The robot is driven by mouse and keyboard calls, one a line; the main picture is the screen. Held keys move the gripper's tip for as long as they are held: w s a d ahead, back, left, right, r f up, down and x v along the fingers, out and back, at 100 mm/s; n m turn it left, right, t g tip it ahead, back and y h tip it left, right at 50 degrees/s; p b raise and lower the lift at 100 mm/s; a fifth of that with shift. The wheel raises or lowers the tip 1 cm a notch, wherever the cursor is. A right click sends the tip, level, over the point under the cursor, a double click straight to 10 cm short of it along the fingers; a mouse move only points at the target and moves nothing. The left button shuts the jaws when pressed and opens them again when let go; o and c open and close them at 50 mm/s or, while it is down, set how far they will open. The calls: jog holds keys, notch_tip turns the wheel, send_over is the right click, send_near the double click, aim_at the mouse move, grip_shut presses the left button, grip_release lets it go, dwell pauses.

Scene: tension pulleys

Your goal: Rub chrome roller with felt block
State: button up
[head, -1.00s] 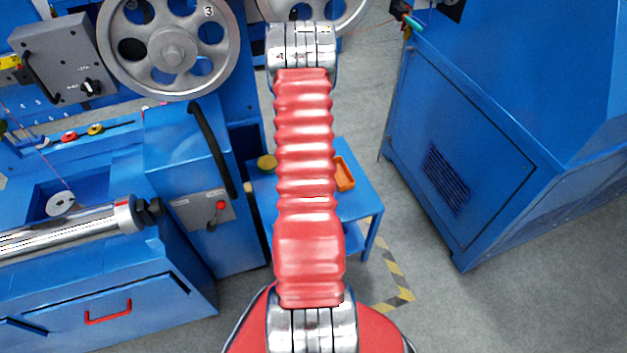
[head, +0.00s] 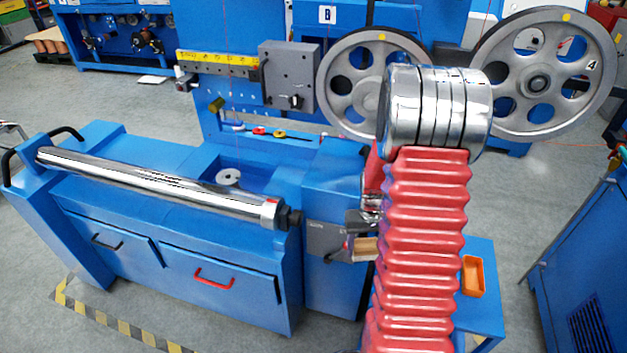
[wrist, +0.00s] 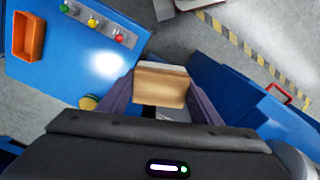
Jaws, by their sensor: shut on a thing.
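The chrome roller (head: 165,188) is a long shiny cylinder lying across the top of the blue machine on the left of the head view. A red mark shows near its right end. My gripper (wrist: 161,92) is shut on the felt block (wrist: 164,84), a tan block with a pale layer along its far edge. In the head view the block (head: 364,249) shows small beside my red arm, right of the roller's right end and apart from it. My arm hides part of the gripper there.
A blue side table (head: 483,318) with an orange tray (head: 472,277) stands right of my arm. Spoked wheels (head: 545,80) rise behind it. The blue cabinet with a red drawer handle (head: 213,279) is under the roller. A blue cabinet (head: 585,270) stands far right.

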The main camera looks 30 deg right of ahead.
jog(key=w+a+r+n, duration=0.1)
jog(key=w+a+r, duration=0.3)
jog(key=a, duration=0.4)
jog(key=w+a+r+n, duration=0.2)
jog(key=w+a+r, duration=0.3)
jog(key=a, duration=0.4)
jog(key=w+a+r+n, duration=0.1)
jog(key=w+a+r, duration=0.4)
jog(key=a, duration=0.4)
jog(key=shift+w+a+r+n, duration=0.2)
jog(key=shift+w+a+n, duration=0.1)
jog(key=shift+w, duration=0.45)
jog(key=shift+s, duration=0.1)
